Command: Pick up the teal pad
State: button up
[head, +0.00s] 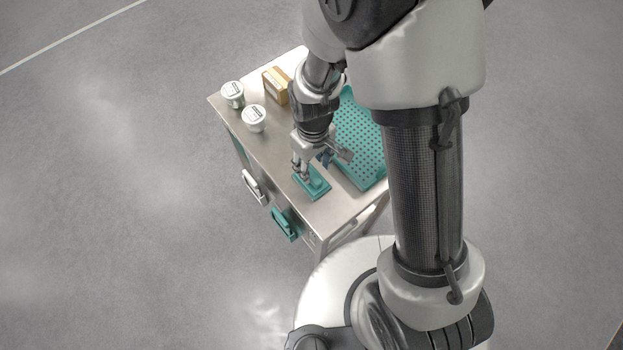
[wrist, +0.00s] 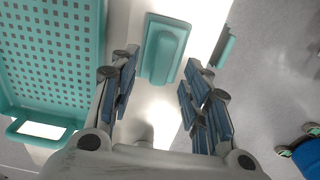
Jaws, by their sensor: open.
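The teal pad (head: 312,184) is a small rectangular block with a raised rounded grip on top. It lies on the metal table top near the front corner in the head view. In the wrist view the teal pad (wrist: 165,50) lies just beyond the fingertips, roughly centred between them. My gripper (head: 310,168) is above the table at the pad, partly covering it in the head view. In the wrist view my gripper (wrist: 158,82) has its blue-padded fingers spread apart with nothing between them. I cannot tell the exact height of the fingertips above the pad.
A teal perforated tray (head: 362,140) lies right beside the pad; its handle (wrist: 40,130) shows in the wrist view. Two white tubs (head: 254,118) and a brown box (head: 276,86) stand at the back. White and teal handles (head: 285,224) hang off the table's side.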

aim_at(312, 174)
notch_tip(312, 174, down, 5)
jog(key=shift+a+f+b, duration=0.15)
jog(key=shift+b, duration=0.75)
jog(key=shift+s, duration=0.1)
grip_shut()
